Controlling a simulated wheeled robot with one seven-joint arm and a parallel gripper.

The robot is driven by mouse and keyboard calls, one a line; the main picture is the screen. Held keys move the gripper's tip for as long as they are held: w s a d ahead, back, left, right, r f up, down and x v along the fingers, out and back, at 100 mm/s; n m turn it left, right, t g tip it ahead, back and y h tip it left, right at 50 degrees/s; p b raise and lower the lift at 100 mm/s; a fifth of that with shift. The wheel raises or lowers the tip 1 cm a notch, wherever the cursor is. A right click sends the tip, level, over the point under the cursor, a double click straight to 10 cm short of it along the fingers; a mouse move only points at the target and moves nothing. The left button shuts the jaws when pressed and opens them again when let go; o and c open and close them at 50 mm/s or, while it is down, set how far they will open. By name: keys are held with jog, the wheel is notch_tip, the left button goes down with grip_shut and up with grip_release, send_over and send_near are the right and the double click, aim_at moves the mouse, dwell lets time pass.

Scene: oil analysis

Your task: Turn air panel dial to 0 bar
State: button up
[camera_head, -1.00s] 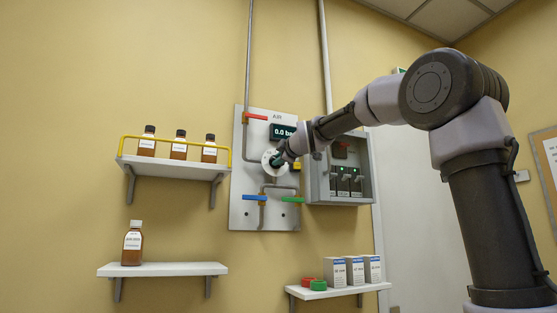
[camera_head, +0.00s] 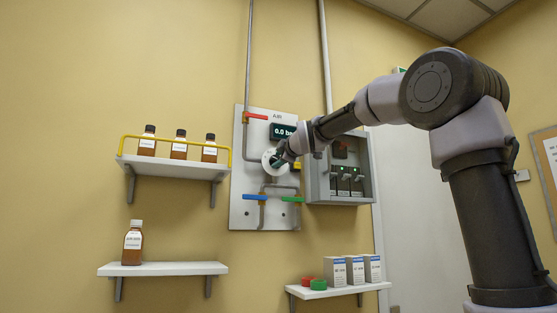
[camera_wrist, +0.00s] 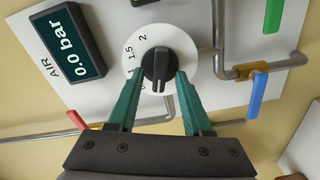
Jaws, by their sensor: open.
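The air panel (camera_head: 248,215) is a pale plate on the wall, with a dark display (camera_head: 284,131) that reads 0.0 bar; the display (camera_wrist: 68,45) also shows in the wrist view. The dial has a black knob (camera_wrist: 160,68) on a white round scale (camera_wrist: 188,50), where 1.5 and 2 are readable and the lower marks are partly covered. My gripper (camera_wrist: 162,78) has green fingers, open, one on each side of the knob's near end. I cannot tell whether they touch it. In the head view my gripper (camera_head: 279,160) partly covers the dial.
A red-handled valve (camera_head: 255,116), a blue handle (camera_head: 254,197) and a green handle (camera_head: 291,199) sit on pipes around the dial. A grey switch box (camera_head: 318,188) is close on the right. A shelf with bottles (camera_head: 180,168) stands left.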

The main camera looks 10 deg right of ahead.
jog(key=v, duration=1)
jog(key=shift+s, duration=0.4)
jog(key=shift+d, duration=0.1)
jog(key=s+d+f+m+g+h, duration=0.1)
jog(key=s+d+f+m+g, duration=0.2)
jog(key=s+f+m, duration=0.4)
jog(key=s+d+f+m+g+h, duration=0.1)
jog(key=s+d+f+m+g, duration=0.2)
jog(key=f, duration=1.5)
jog(key=s+d+f+m+g+h, duration=0.1)
jog(key=s+d+f+m+g, duration=0.3)
jog(key=s+f+m, duration=0.7)
jog(key=s+d+f, duration=0.1)
jog(key=s, duration=0.3)
jog(key=shift+d+f+m, duration=0.15)
jog(key=shift+m, duration=0.15)
